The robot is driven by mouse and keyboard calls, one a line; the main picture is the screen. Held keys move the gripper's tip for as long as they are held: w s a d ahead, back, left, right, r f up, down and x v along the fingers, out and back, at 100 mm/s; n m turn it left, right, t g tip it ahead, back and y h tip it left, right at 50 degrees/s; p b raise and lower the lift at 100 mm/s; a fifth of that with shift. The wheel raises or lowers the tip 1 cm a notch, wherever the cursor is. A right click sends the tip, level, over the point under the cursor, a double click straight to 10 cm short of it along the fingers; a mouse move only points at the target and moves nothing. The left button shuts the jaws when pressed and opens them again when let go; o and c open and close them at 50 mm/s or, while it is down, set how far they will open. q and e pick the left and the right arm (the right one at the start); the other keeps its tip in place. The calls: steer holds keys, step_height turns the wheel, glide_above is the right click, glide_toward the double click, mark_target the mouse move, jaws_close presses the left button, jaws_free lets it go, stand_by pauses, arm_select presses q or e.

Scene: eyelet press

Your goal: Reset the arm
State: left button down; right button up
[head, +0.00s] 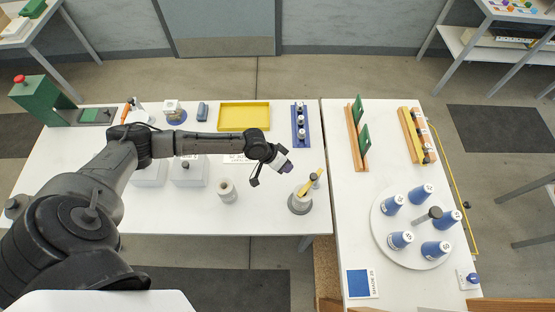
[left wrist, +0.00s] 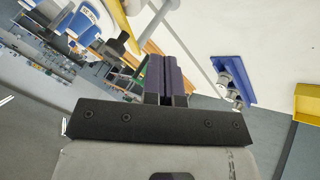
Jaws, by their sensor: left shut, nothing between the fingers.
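My left arm reaches in from the left across the white table (head: 260,215). Its gripper (head: 287,167) hangs over the table, right of the middle and below the blue rack. In the left wrist view the two purple fingers (left wrist: 164,80) are together, with nothing between them. The tool holder (head: 300,204), a grey round stand with yellow-handled tools, stands just below and right of the gripper and looks apart from it. My right gripper is not in view.
A yellow tray (head: 243,116) and a blue rack (head: 301,127) lie at the back. A white spool (head: 227,191) and white tubs (head: 188,173) stand near my arm. The green press (head: 42,101) is at far left. A turntable (head: 408,256) with several blue cups is at right.

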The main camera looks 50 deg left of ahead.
arm_select(q)
steer(key=shift+v, duration=2.85)
steer(key=shift+s+d, duration=0.1)
steer(key=shift+s, duration=0.05)
